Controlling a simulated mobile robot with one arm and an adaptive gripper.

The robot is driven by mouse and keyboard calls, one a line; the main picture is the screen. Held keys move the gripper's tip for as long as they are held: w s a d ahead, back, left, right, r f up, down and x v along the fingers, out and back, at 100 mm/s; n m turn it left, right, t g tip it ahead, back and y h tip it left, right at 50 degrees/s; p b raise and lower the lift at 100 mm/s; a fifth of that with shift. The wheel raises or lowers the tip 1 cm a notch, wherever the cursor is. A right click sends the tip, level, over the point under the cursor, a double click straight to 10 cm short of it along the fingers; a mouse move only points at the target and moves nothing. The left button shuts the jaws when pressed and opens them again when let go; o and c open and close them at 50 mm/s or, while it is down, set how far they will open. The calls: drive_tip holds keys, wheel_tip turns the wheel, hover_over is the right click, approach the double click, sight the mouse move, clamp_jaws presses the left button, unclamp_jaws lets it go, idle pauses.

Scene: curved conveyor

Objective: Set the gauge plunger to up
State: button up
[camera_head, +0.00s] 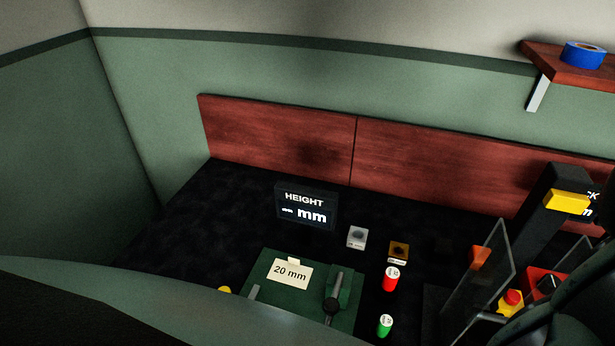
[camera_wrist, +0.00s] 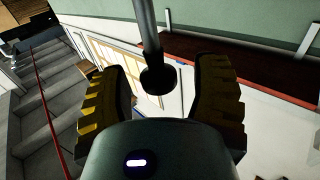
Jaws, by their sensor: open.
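A green gauge fixture (camera_head: 268,298) with a "20 mm" card stands on the dark bench in the head view. In the wrist view, my gripper (camera_wrist: 160,88) is open. A dark rod with a round end (camera_wrist: 157,80) comes down from the top between the two fingers, with gaps on both sides. I cannot tell for sure that it is the same handle. I cannot make out my fingers in the head view.
A "HEIGHT" display (camera_head: 306,206) showing dashes stands behind the fixture. To the right are a grey block (camera_head: 357,237), a brown block (camera_head: 399,251), a red cylinder (camera_head: 391,279) and a green cylinder (camera_head: 385,325). A clear panel (camera_head: 487,270) and a red emergency-stop button (camera_head: 512,299) stand farther right.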

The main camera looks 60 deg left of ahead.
drive_tip(key=shift+o, duration=0.4)
clamp_jaws()
idle(0.4)
